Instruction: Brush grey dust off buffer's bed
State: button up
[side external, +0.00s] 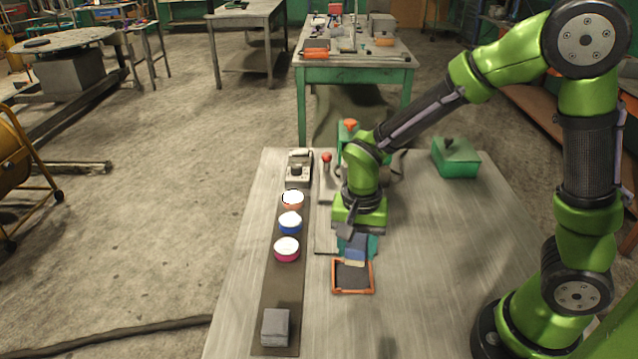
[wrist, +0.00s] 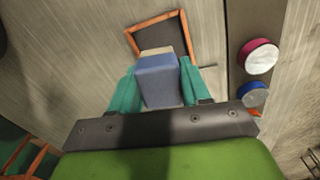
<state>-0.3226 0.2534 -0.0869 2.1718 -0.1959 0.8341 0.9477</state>
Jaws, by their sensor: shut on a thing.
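My gripper (side external: 356,243) is shut on a blue brush (side external: 355,252) with a pale tan bristle end. In the wrist view the teal fingers of my gripper (wrist: 159,84) clasp the blue brush (wrist: 160,82) from both sides. An orange-rimmed tray (side external: 334,278) with a dark inside lies just beyond the bristles; its orange rim also shows in the wrist view (wrist: 153,22). Whether bristles and tray touch I cannot tell. A green machine (side external: 348,139), perhaps the buffer, stands behind my wrist, mostly hidden. A grey plate (side external: 324,232) shows left of my gripper. I cannot make out grey dust.
A red-knobbed lever (side external: 326,158) stands behind. A green box (side external: 456,158) sits back right.

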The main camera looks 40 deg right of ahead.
jog(key=w+d+r+n, duration=0.1)
jog(key=w+d+r, duration=0.2)
jog(key=w+d, duration=0.35)
jog(key=shift+n, duration=0.4)
jog(key=shift+w+a+f, duration=0.1)
jog(key=shift+a+f, duration=0.05)
jog(key=shift+f, duration=1.05)
jog(key=shift+w+a+f, duration=0.1)
jog(key=shift+a+f, duration=0.05)
jog(key=shift+f, duration=1.1)
jog(key=shift+a+f, duration=0.15)
jog(key=shift+f, duration=1.05)
jog(key=shift+w+d+f, duration=0.4)
jog(key=shift+f, duration=0.3)
jog(key=shift+c, duration=0.4)
jog(key=shift+w+d, duration=2.95)
jog(key=shift+s+a, duration=3.3)
jog(key=shift+a, duration=0.05)
jog(key=shift+w+a, duration=0.1)
jog(key=shift+a, duration=0.15)
jog(key=shift+w+d, duration=0.1)
jog(key=shift+w, duration=0.25)
jog(key=shift+w+d, duration=3.4)
jog(key=shift+d, duration=0.1)
jog(key=shift+s+a, duration=3.6)
jog(key=shift+a, duration=0.05)
notch_tip(320, 180, up, 8)
jog(key=shift+r, duration=0.25)
